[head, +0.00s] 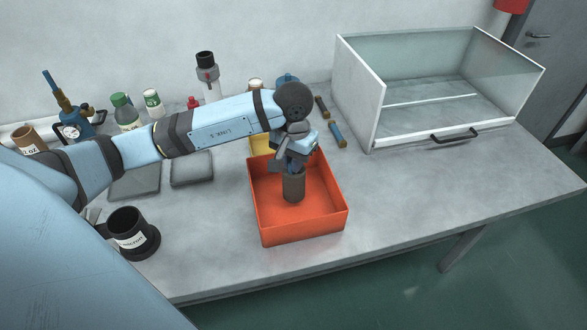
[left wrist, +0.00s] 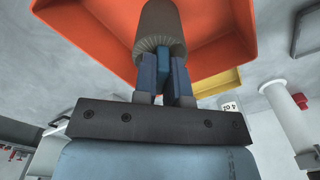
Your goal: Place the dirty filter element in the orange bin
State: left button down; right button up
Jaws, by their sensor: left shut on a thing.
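The dirty filter element (head: 293,187) is a grey-brown cylinder. It hangs upright over or inside the orange bin (head: 302,232), near the bin's middle. My left gripper (head: 294,167) is shut on its upper end from above. In the left wrist view the left gripper (left wrist: 165,75) grips the ribbed end of the filter element (left wrist: 160,28), with the orange bin (left wrist: 95,25) behind it. I cannot tell whether the element touches the bin floor. My right gripper is not in view.
A black filter housing (head: 130,236) stands at the table's front left. A yellow bin (head: 260,145) lies behind the orange one. Bottles (head: 126,112) and fittings line the back. A glass-walled case (head: 435,95) stands at right. The table right of the bin is clear.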

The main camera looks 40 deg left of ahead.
pick_arm(q)
notch_tip(320, 180, down, 3)
jog(key=shift+r, duration=0.2)
jog(key=shift+f, duration=0.35)
jog(key=shift+f, duration=0.2)
jog(key=c, duration=1.2)
grip_release()
jog(key=shift+r, duration=0.1)
